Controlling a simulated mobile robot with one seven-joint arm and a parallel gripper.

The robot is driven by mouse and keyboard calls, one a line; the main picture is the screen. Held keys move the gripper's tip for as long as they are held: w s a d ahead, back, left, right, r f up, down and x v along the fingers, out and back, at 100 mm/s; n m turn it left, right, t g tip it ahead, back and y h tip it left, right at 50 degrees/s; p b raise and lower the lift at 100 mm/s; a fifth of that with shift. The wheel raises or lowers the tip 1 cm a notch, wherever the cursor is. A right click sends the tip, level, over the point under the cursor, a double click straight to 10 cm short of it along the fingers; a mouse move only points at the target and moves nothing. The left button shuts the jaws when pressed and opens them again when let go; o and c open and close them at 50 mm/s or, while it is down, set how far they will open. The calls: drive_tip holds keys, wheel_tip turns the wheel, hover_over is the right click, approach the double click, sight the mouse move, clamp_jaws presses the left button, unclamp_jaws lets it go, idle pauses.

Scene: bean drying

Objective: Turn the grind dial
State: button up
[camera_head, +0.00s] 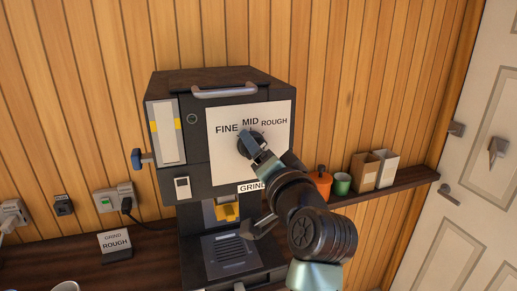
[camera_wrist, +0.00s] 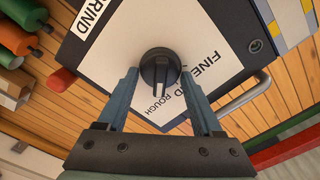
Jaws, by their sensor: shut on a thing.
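The grind dial (camera_head: 244,147) is a round black knob on the white front panel of the dark grinder (camera_head: 195,105). FINE, MID and ROUGH are printed above it from left to right. My gripper (camera_head: 256,147) is at the dial and hides part of it. In the wrist view the dial (camera_wrist: 160,67) sits between the two blue fingers of my gripper (camera_wrist: 160,75), which is shut on it. The dial's raised ridge lines up towards the word ROUGH there; which end is the pointer is hard to tell.
A small card (camera_head: 115,243) reading GRIND ROUGH stands on the dark counter left of the grinder.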

drive_tip(key=o, duration=1.4)
drive_tip(key=shift+c, duration=0.2)
drive_tip(key=b+v, duration=0.5)
drive_tip(key=v, duration=0.8)
